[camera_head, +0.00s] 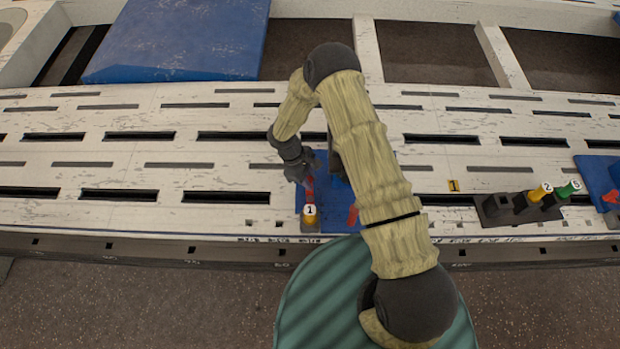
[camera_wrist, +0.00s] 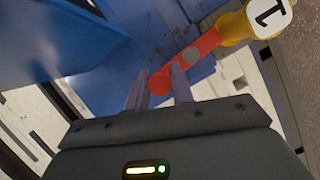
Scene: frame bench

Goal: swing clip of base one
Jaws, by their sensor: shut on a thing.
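Base one is a blue plate (camera_head: 338,224) on the white slotted bench, near its front edge. A red clip (camera_head: 309,186) on it reaches from a yellow knob labelled 1 (camera_head: 310,220) toward my gripper (camera_head: 305,178). In the wrist view, my gripper (camera_wrist: 159,88) is shut on the red clip (camera_wrist: 198,48), near its round end. The yellow knob (camera_wrist: 236,26) is at the clip's other end, at the upper right. A second red piece (camera_head: 352,214) shows on the plate's right side, partly hidden by my arm.
A dark holder (camera_head: 497,211) with a yellow piece labelled 2 (camera_head: 541,191) and a green piece labelled 6 (camera_head: 566,190) stands to the right. Another blue plate (camera_head: 594,178) is at the right edge. A large blue panel (camera_head: 180,40) lies at the back left. The bench left of base one is clear.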

